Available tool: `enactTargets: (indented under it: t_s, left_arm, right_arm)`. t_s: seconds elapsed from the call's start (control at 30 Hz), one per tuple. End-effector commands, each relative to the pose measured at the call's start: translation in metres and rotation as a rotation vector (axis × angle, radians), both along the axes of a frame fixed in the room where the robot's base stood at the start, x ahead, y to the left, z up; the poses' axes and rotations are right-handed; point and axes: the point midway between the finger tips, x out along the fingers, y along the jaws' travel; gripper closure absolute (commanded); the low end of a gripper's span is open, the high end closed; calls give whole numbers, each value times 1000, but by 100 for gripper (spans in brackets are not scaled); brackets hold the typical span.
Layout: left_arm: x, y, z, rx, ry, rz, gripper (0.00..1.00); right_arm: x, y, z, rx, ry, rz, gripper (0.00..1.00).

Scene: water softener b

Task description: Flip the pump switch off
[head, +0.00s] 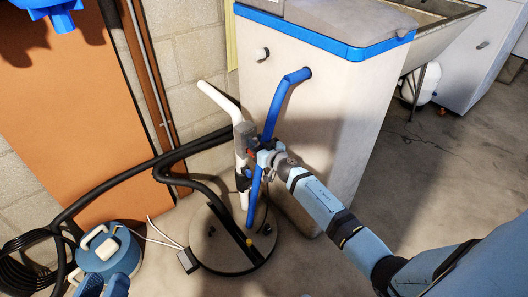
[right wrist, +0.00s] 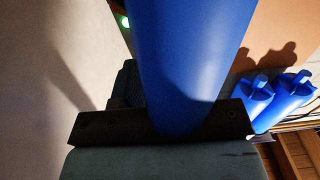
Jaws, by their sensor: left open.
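A blue pump-like unit (head: 122,244) with white raised parts stands on the floor at lower left in the head view. I cannot make out a switch on it for sure. A small grey box (head: 187,261) with thin wires lies to its right. My right gripper (head: 266,160) is at the upright blue pipe (head: 274,115).
A black hose coil (head: 35,262) lies left of the unit. A round grey lid (head: 215,255) with pipes rising from it is in the floor. A white tank (head: 310,110) with a blue rim stands behind. A green light (right wrist: 125,22) glows beside the pipe.

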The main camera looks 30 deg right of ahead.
Motion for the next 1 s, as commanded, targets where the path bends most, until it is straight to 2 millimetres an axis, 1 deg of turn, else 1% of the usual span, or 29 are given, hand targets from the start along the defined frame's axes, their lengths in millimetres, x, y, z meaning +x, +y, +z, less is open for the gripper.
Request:
enactTargets:
  t_s: [0.03,0.1,0.27,0.5,0.83,1.0]
  left_arm:
    - [0,0,1,-1,-1,0,57]
    - [0,0,1,-1,-2,0,57]
    - [0,0,1,-1,-2,0,57]
    - [0,0,-5,-1,-1,0,57]
    - [0,0,-6,-1,0,0,57]
    - [0,0,-10,-2,-1,0,57]
  right_arm:
    - [-1,0,0,0,1,0,73]
    - [-2,0,0,0,1,0,89]
    - [-2,0,-1,1,1,1,89]
    - [-4,0,-12,2,3,1,89]
    - [-5,0,-14,0,5,1,89]
    - [-6,0,-22,1,6,1,89]
